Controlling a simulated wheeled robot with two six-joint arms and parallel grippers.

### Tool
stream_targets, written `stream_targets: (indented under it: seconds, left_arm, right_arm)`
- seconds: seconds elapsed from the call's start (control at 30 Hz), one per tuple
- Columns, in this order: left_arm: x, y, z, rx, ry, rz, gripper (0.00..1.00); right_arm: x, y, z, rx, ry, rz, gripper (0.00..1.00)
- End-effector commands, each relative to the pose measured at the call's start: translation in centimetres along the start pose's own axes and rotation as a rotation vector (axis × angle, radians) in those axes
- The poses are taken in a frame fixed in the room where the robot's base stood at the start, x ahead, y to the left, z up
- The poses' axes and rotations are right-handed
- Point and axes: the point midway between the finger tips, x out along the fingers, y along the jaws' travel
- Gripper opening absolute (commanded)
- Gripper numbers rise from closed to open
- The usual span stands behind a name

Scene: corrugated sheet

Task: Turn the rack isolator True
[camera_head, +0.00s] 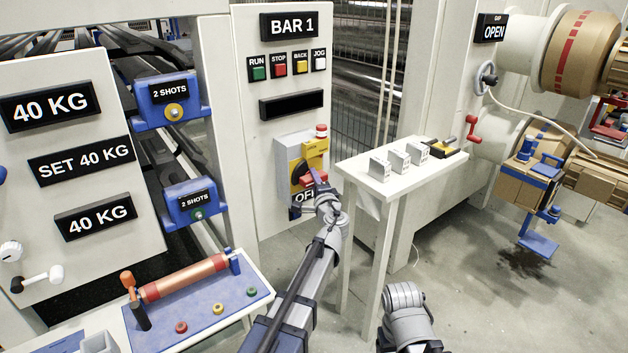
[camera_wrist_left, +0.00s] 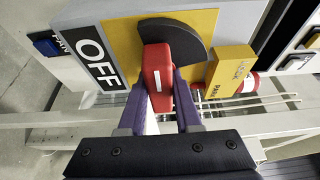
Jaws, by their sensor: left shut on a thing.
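The rack isolator is a grey box (camera_head: 285,150) with a yellow plate, low on the BAR 1 panel. Its red handle (camera_head: 308,181) is partly covered by my left gripper (camera_head: 318,188) in the head view. In the left wrist view the red handle (camera_wrist_left: 158,80) stands between the two purple fingers of my left gripper (camera_wrist_left: 160,98), which is shut on it. A black disc part (camera_wrist_left: 192,38) shows behind the handle. A black OFF label (camera_wrist_left: 95,57) is beside the yellow plate. My right gripper is not seen.
A white stand (camera_head: 390,165) with several grey blocks is just right of my left arm. The BAR 1 panel (camera_head: 250,165) carries RUN, STOP, BACK and JOG buttons. A yellow tag (camera_wrist_left: 230,72) is close beside the handle. A blue-topped bench (camera_head: 245,300) is at lower left.

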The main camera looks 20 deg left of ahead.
Motion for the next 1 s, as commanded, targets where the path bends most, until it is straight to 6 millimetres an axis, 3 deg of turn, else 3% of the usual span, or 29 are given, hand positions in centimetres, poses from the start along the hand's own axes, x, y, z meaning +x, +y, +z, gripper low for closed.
stream_targets:
  seconds: [0.47,1.0]
  left_arm:
    - [-0.1,-0.2,0.0,0.087,0.0,0.038,0.0]
    - [0.0,-0.3,-0.1,0.532,0.001,0.224,0.0]
  right_arm:
    - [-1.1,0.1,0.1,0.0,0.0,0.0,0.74]
    - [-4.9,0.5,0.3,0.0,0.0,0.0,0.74]
